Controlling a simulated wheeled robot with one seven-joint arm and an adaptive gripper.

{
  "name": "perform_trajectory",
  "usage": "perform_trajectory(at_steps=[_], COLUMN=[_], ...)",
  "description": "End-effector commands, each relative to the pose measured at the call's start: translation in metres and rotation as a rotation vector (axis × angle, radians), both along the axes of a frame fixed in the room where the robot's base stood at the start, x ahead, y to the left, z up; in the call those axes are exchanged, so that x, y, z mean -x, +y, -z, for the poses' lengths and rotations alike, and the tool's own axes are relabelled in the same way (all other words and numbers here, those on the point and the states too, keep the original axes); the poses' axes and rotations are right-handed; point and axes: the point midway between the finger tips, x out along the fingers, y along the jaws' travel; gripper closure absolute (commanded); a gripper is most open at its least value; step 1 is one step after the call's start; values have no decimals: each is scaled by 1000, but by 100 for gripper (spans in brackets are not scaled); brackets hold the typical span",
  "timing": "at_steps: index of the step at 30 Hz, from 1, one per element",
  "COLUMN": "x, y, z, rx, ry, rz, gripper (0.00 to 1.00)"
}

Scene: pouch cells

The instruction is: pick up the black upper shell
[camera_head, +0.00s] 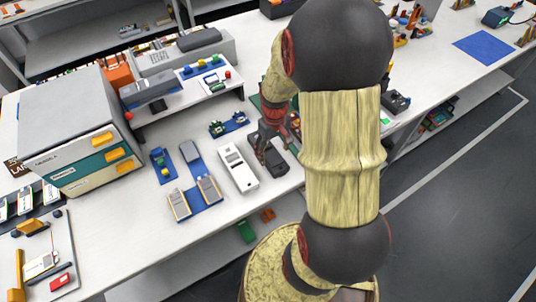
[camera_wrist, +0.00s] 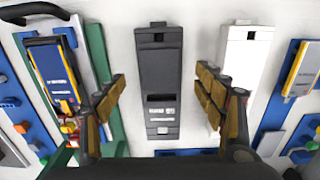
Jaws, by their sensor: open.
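The black upper shell (camera_wrist: 160,75) is a long dark rectangular case with a small window near its far end and a grey patch at its near end. It lies flat on the white bench, between the fingers in the wrist view. In the head view the shell (camera_head: 278,160) is partly hidden by my arm and gripper. My gripper (camera_wrist: 160,100) is open, with one finger on each side of the shell and a visible gap to both long sides. In the head view my gripper (camera_head: 272,140) is over the shell; its exact height cannot be told.
A white shell (camera_wrist: 243,65) lies close to the right finger, and also shows in the head view (camera_head: 238,168). A green board (camera_wrist: 104,70) with a blue-and-yellow device (camera_wrist: 50,72) lies to the left. Blue trays (camera_wrist: 292,95) lie to the right. A large grey cabinet (camera_head: 70,105) stands at the left.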

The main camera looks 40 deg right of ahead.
Motion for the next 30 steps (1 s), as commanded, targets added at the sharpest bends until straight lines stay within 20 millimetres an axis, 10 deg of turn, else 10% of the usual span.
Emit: perform_trajectory(at_steps=[8, 30], x=[1, 1], y=[1, 1], z=[40, 40], rx=[-1, 0], ry=[2, 1], rz=[0, 1], gripper=[30, 59])
